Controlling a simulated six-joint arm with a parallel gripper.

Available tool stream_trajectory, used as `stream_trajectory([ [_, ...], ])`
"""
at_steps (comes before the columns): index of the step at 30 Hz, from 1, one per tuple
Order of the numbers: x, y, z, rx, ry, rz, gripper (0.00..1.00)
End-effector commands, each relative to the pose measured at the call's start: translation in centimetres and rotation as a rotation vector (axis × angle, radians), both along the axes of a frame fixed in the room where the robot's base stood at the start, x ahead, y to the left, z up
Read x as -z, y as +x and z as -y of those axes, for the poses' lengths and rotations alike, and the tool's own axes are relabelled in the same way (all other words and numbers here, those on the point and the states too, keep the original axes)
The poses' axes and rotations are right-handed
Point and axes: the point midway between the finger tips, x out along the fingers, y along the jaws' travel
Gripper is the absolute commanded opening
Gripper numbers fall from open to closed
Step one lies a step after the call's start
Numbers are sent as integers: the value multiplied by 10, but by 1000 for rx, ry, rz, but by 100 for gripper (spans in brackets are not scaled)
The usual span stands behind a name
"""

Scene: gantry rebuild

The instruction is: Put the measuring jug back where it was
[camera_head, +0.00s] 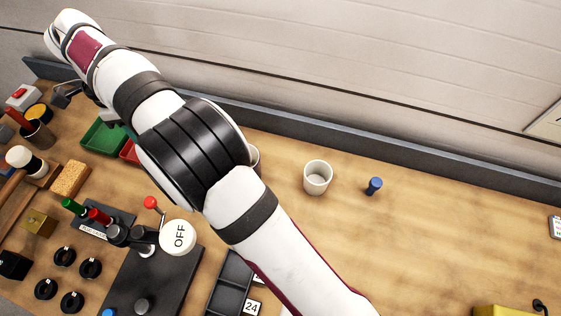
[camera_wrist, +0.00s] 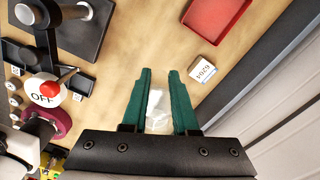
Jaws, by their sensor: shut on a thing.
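In the wrist view my gripper (camera_wrist: 158,95) has its two green fingers on either side of a pale, whitish thing (camera_wrist: 155,105), which I take to be the measuring jug. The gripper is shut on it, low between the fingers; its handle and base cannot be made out. Bare wooden bench (camera_wrist: 135,50) shows beyond the fingertips. In the head view my arm covers the gripper and the held thing.
A white cup (camera_head: 317,178) and blue peg (camera_head: 374,186) stand right of my arm; another pale vessel (camera_head: 254,156) is partly hidden. A red tray (camera_wrist: 216,22) and numbered tag (camera_wrist: 202,70) lie near the wall. An OFF knob (camera_head: 179,237) is nearby. The bench's right side is mostly clear.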

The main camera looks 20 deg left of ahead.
Motion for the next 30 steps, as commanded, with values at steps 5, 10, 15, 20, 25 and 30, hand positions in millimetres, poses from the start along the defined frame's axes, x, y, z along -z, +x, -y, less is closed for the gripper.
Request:
stream_trajectory([
  [5,-8,10,8,17,1,2,0],
  [10,-8,28,21,46,-1,1,0],
  [15,-10,53,44,92,0,2,0],
  [20,-12,84,77,152,-2,2,0],
  [25,-14,118,122,229,-4,3,0],
  [30,-16,151,182,325,-4,3,0],
])
